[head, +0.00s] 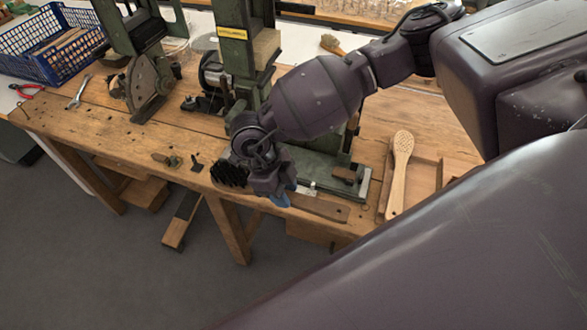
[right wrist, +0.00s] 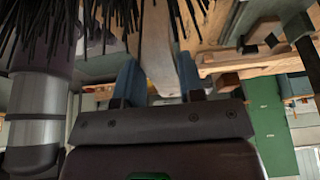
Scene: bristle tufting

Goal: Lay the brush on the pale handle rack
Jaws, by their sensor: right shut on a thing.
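My right gripper (head: 278,193) is over the front edge of the bench. It is shut on the wooden handle (head: 322,208) of a brush with black bristles (head: 230,174). The bristles stick out to the left of the gripper and the handle to the right. In the right wrist view the handle (right wrist: 158,45) lies between the blue fingertips (right wrist: 160,80), with black bristles (right wrist: 105,18) at the top. A pale wooden tray (head: 422,187), which looks like the handle rack, is at the right of the bench, apart from the brush. A pale drilled handle (head: 402,150) lies at its left side. My left gripper is out of view.
A green machine (head: 239,55) stands behind the gripper, its base reaching right towards the tray. Another machine (head: 145,85) stands further left. A blue basket (head: 50,45), red pliers (head: 27,89) and a wrench (head: 78,92) are at the far left. Small parts lie along the front edge.

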